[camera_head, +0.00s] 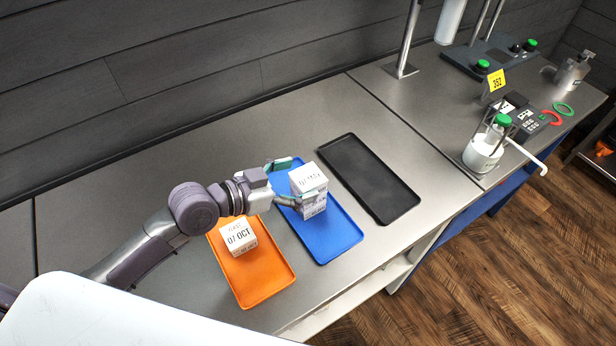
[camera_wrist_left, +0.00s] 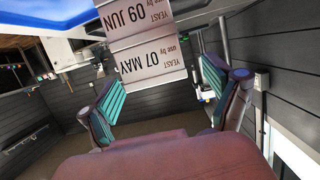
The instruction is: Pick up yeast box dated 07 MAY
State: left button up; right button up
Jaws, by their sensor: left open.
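Two white yeast boxes stand stacked on the blue tray (camera_head: 338,243). The wrist view is upside down. There the yeast box dated 07 MAY (camera_wrist_left: 150,62) is the upper one in the stack, and it also shows on top in the head view (camera_head: 308,178). The box marked 09 JUN (camera_wrist_left: 135,18) is beneath it (camera_head: 313,207). My left gripper (camera_head: 287,182) is open and empty, level with the upper box at its left side. In the left wrist view, its teal-padded fingers (camera_wrist_left: 167,95) stand apart with the box ahead of them. My right gripper is out of view.
A white box marked 07 OCT (camera_head: 239,236) sits on an orange tray (camera_head: 262,284) beneath and beside my left arm. An empty black tray (camera_head: 368,178) lies right of the blue one. Lab devices and a white container (camera_head: 482,155) stand farther right.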

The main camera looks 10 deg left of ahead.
aim_at(318, 175)
pick_arm(q)
jog(key=p+x, duration=0.2)
jog(key=x, duration=0.2)
jog(key=shift+w+d, duration=0.1)
jog(key=shift+d, duration=0.2)
jog(key=shift+w+d+f, duration=0.15)
jog(key=shift+c, duration=0.4)
jog(key=c, duration=1)
